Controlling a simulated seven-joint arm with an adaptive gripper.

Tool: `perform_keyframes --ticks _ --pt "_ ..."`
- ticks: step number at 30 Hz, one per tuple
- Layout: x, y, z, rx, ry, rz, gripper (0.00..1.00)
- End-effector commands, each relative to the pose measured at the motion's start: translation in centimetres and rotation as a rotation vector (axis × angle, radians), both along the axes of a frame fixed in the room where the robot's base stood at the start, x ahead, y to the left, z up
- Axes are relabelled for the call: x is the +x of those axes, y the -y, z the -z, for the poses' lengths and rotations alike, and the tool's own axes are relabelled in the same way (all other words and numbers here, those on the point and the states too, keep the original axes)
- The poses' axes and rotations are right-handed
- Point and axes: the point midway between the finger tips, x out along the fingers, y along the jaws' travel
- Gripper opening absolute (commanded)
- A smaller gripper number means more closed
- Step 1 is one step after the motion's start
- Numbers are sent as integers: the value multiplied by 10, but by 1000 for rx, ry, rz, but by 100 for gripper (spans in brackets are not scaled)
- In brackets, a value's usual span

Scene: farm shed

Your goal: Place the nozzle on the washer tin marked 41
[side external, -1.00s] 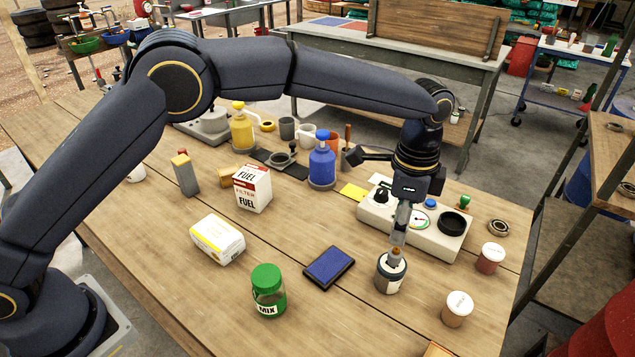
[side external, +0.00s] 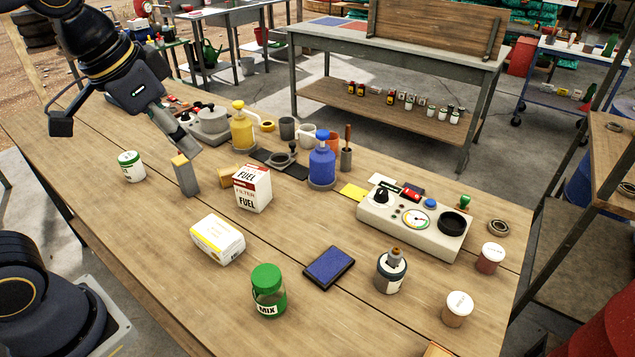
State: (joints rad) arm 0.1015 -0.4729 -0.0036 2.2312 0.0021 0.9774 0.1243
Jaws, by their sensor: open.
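The nozzle (side external: 394,255), a small grey piece with an orange-brown tip, stands upright on top of a dark tin (side external: 391,278) with a pale label, at the right front of the bench. The label's number is too small to read. Other small tins are a red one with a white lid (side external: 490,259), a tan one with a white lid (side external: 457,310) and a white one with a green band (side external: 131,166). My gripper (side external: 190,148) is open and empty at the upper left, far from the nozzle, just above a grey block with a yellow top (side external: 186,175).
A control box with a gauge (side external: 414,222) stands behind the dark tin. A blue pad (side external: 329,267), a green-lidded jar (side external: 268,292), a white-yellow pack (side external: 218,239), a fuel filter box (side external: 253,188) and a blue bottle (side external: 322,160) stand around the middle. Bare wood lies between them.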

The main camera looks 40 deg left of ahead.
Motion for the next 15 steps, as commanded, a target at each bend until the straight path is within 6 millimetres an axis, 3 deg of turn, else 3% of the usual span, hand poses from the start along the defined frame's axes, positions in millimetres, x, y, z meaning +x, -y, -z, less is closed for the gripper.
perform_keyframes --ticks 1,3,6,15 --pt "-18 -10 7 -16 28 -61 53" --pt "-36 -18 17 -36 53 -129 53" --pt "-52 -25 28 -55 75 -193 53" --pt "-59 -27 35 -63 84 -220 53"
